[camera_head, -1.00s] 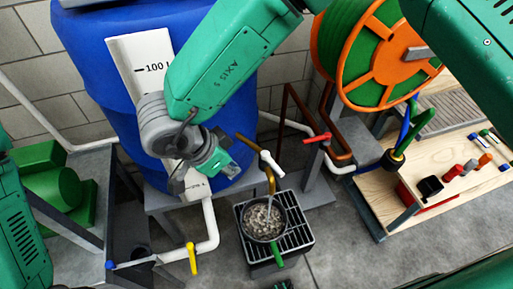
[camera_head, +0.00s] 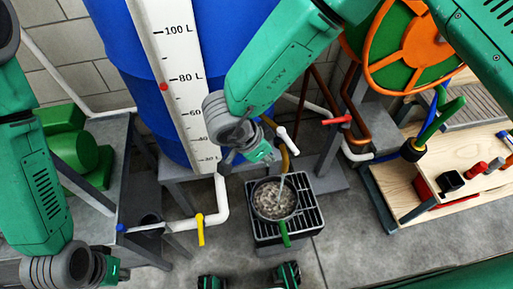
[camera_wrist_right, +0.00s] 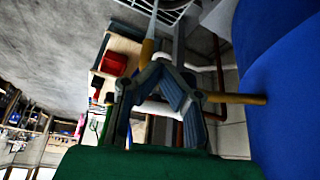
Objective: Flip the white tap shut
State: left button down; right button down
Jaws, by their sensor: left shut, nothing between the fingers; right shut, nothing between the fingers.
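The white tap handle (camera_head: 283,136) sits on a brass tap over a round pan (camera_head: 273,200) with a green handle. A thin stream runs from the spout into the pan. My right gripper (camera_head: 258,154) is just left of the tap in the head view; its fingertips are hard to make out there. In the right wrist view its fingers (camera_wrist_right: 167,82) are together and empty, close to the brass pipe (camera_wrist_right: 235,98) and spout (camera_wrist_right: 147,50). I cannot tell whether they touch the tap. My left gripper (camera_head: 105,270) is shut and empty at the lower left, far from the tap.
A blue barrel (camera_head: 235,40) with a white litre scale stands behind. Nearby are a red-handled tap (camera_head: 337,121), a yellow-handled valve (camera_head: 200,229) and a hose reel (camera_head: 405,50). A wooden bench (camera_head: 450,160) is on the right. The pan rests on a black grate (camera_head: 310,221).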

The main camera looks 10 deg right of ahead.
aim_at(287, 151)
jog(key=d, duration=0.2)
jog(key=w+d+r, duration=0.1)
jog(key=shift+d+r, duration=0.1)
jog(key=shift+d, duration=0.2)
jog(key=shift+w+a, duration=0.1)
jog(key=shift+a, duration=0.2)
jog(key=shift+d+n+p, duration=0.4)
jog(key=shift+d+p, duration=0.05)
jog(key=shift+p, duration=0.05)
jog(key=shift+r+n+t+p, duration=0.1)
jog(key=shift+n+t+p, duration=0.2)
jog(key=shift+p, duration=0.1)
